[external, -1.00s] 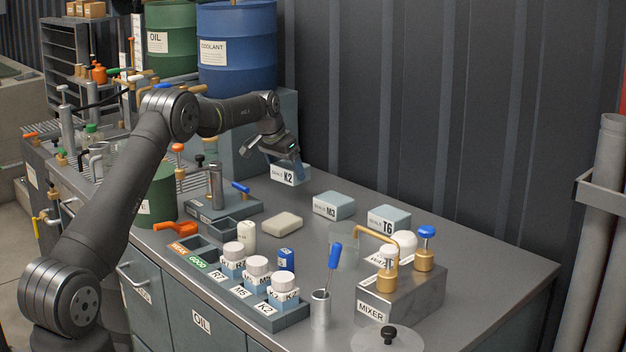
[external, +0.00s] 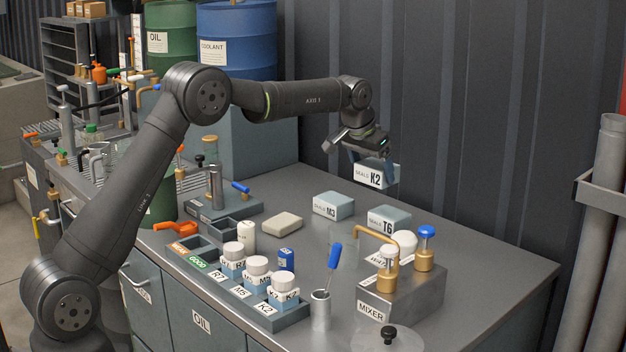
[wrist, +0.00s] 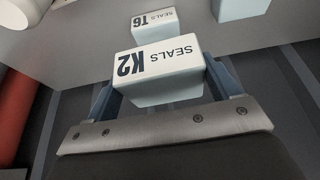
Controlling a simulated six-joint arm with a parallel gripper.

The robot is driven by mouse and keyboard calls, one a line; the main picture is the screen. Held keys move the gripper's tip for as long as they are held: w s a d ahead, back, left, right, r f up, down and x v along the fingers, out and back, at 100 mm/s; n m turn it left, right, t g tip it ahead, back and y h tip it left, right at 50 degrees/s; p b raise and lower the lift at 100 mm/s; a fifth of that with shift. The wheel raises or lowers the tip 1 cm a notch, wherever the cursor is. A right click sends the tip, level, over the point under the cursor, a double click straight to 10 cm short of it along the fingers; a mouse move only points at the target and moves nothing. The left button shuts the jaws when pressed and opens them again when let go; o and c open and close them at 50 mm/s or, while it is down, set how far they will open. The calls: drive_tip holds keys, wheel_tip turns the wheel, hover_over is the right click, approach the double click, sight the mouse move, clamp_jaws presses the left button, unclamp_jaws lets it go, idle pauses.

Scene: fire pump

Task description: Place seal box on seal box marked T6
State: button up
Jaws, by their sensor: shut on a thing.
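My gripper (external: 374,160) is shut on the seal box marked K2 (external: 376,175), a pale blue box with a white label. I hold it in the air above the rear of the bench, above and slightly left of the seal box marked T6 (external: 389,218). T6 sits on the bench top, apart from K2. In the wrist view the K2 box (wrist: 160,70) is between my fingers, with T6 (wrist: 153,26) beyond it. The seal box marked M3 (external: 333,205) sits on the bench to the left of T6.
The mixer block (external: 400,291) with blue-topped valve and brass pipe stands in front of T6. A tray (external: 290,318) of labelled jars is at the front. A cream block (external: 283,221) lies mid-bench. The corrugated wall (external: 450,120) is close behind.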

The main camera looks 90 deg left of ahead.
drive_tip(key=w+d+r, duration=0.2)
drive_tip(key=w+d, duration=0.4)
drive_tip(key=d, duration=0.2)
approach(390, 212)
drive_tip(key=shift+w+a+f, duration=0.4)
drive_tip(key=shift+w+a, duration=0.2)
drive_tip(key=shift+a, duration=0.05)
drive_tip(key=shift+f, duration=1.95)
drive_tip(key=shift+f, duration=0.15)
drive_tip(key=o, duration=0.9)
drive_tip(key=shift+o, duration=0.2)
